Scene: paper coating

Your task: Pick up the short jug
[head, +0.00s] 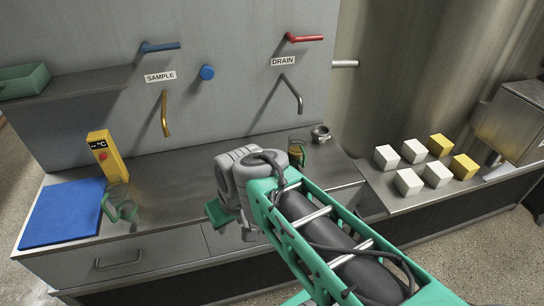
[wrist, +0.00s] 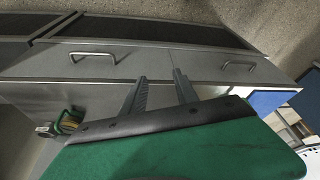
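Two clear jugs with green handles stand on the metal counter in the head view. One jug (head: 119,206) is at the left beside the blue mat and looks empty. The other jug (head: 297,153) is right of centre, partly behind my arm, with amber contents; it also shows at the left of the wrist view (wrist: 70,122). I cannot tell for certain which is the short jug. My gripper (wrist: 160,76) is open and empty, its fingers apart in front of the drawer fronts. It is apart from both jugs; in the head view my wrist hides most of it.
A yellow thermometer (head: 107,155) stands behind the blue mat (head: 61,213). A metal ring-like part (head: 320,133) lies beside the right jug. White and yellow blocks (head: 439,145) sit on the right counter. A brass tap (head: 165,114) and a steel tap (head: 292,93) overhang the counter.

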